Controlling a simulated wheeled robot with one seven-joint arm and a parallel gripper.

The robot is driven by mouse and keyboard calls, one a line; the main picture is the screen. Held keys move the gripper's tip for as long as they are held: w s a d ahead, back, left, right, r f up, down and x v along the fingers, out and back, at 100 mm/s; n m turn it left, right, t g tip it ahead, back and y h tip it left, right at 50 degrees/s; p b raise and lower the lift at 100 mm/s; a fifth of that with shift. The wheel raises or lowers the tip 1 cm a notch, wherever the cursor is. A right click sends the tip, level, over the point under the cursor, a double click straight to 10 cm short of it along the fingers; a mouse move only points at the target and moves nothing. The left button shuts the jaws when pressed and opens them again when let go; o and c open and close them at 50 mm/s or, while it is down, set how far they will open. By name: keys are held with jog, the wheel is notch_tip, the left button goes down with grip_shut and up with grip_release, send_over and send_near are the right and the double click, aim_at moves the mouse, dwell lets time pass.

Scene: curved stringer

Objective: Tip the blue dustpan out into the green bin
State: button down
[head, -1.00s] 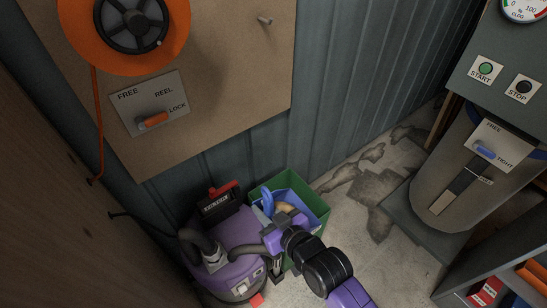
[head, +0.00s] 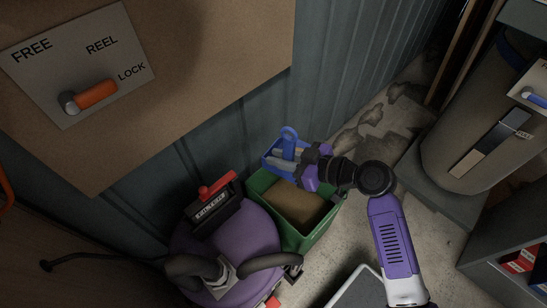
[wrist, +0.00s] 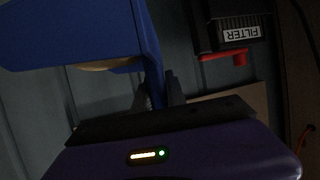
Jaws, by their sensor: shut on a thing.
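The blue dustpan (head: 271,158) is in my gripper (head: 292,161), above the far left rim of the green bin (head: 312,238) in the head view. The dustpan looks tilted; its inside is mostly hidden from the head camera. In the wrist view my gripper (wrist: 160,90) is shut on the upright blue part of the dustpan (wrist: 80,32), and a tan patch shows under its edge. Brown material (head: 296,204) fills the visible inside of the bin. The bin stands upright on the floor against the corrugated wall.
A purple vacuum (head: 238,245) stands close left of the bin, with a black filter box (head: 214,214) and red handle; the box also shows in the wrist view (wrist: 232,30). A reel lock panel (head: 80,60) is on the board. A grey drum (head: 465,140) stands right, beyond bare floor.

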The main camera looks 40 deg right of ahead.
notch_tip(320, 180, down, 6)
jog(key=b, duration=0.4)
jog(key=shift+w+d+r+p, duration=0.1)
jog(key=shift+d+r+p, duration=0.15)
jog(key=shift+r+p, duration=0.3)
jog(key=shift+w+d+r+m+y+p, duration=0.2)
jog(key=shift+d+r+m+y+p, duration=0.3)
jog(key=shift+d+r+m+p, duration=0.55)
jog(key=d+m+y+p, duration=0.1)
jog(key=p, duration=0.1)
jog(key=d+r+m+p, duration=0.1)
jog(key=p, duration=0.1)
jog(key=shift+w+d+r+g+y, duration=0.1)
jog(key=shift+w+r+g+y, duration=0.2)
jog(key=shift+w+y, duration=0.1)
jog(key=d, duration=0.1)
jog(key=d+m+y, duration=0.1)
jog(key=w+d+m, duration=0.1)
jog(key=shift+d+r+y, duration=0.15)
jog(key=shift+r+y, duration=0.1)
jog(key=shift+y, duration=0.05)
jog(key=shift+w+d+r+m+y, duration=0.15)
jog(key=shift+d+r+m+y, duration=0.1)
jog(key=shift+d+m, duration=0.45)
jog(key=shift+w+d+r+m+y, duration=0.1)
jog(key=shift+d+m+y, duration=0.15)
jog(key=shift+d+m, duration=0.35)
